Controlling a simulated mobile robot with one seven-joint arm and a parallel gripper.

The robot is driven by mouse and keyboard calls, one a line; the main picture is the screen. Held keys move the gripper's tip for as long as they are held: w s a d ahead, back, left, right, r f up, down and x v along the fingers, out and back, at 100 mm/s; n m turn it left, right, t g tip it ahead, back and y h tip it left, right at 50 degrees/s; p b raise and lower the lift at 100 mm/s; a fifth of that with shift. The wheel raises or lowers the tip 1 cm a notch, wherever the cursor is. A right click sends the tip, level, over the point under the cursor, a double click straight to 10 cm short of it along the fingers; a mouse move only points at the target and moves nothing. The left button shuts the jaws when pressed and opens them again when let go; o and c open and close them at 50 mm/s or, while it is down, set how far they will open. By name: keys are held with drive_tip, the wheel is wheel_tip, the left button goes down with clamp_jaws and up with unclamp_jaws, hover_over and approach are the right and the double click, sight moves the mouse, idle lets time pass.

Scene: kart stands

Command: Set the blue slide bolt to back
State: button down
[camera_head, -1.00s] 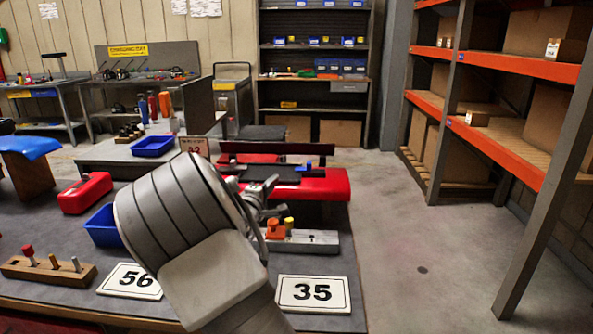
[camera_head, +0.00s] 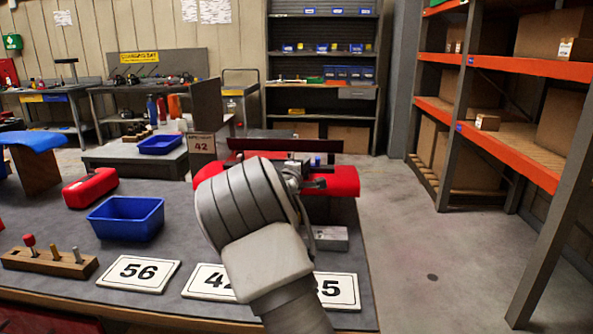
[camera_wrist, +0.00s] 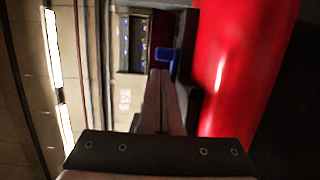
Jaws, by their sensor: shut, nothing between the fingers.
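The blue slide bolt shows only as a small blue knob (camera_head: 317,160) at the red and black fixture (camera_head: 343,181), just past my gripper (camera_head: 308,170) in the head view. In the wrist view a blue piece (camera_wrist: 165,54) stands just beyond the fingertips, against a dark part beside the red body. My gripper, also in the wrist view (camera_wrist: 160,73), is shut and empty. I cannot tell whether the tips touch the blue piece. My arm hides much of the fixture and the bolt's track.
A blue bin (camera_head: 127,218), a red box (camera_head: 90,188) and a wooden block with pegs (camera_head: 48,262) stand on the grey table to the left. Number cards lie along the front edge. A grey block (camera_head: 331,238) is partly hidden by my arm. Open floor lies right.

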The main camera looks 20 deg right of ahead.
sight(321, 174)
drive_tip(key=shift+s+d, duration=0.15)
drive_tip(key=shift+d, duration=0.05)
drive_tip(key=d, duration=0.1)
drive_tip(key=s+d, duration=0.1)
drive_tip(key=d, duration=0.2)
drive_tip(key=shift+s, duration=0.3)
drive_tip(key=shift+a, duration=0.1)
idle(0.3)
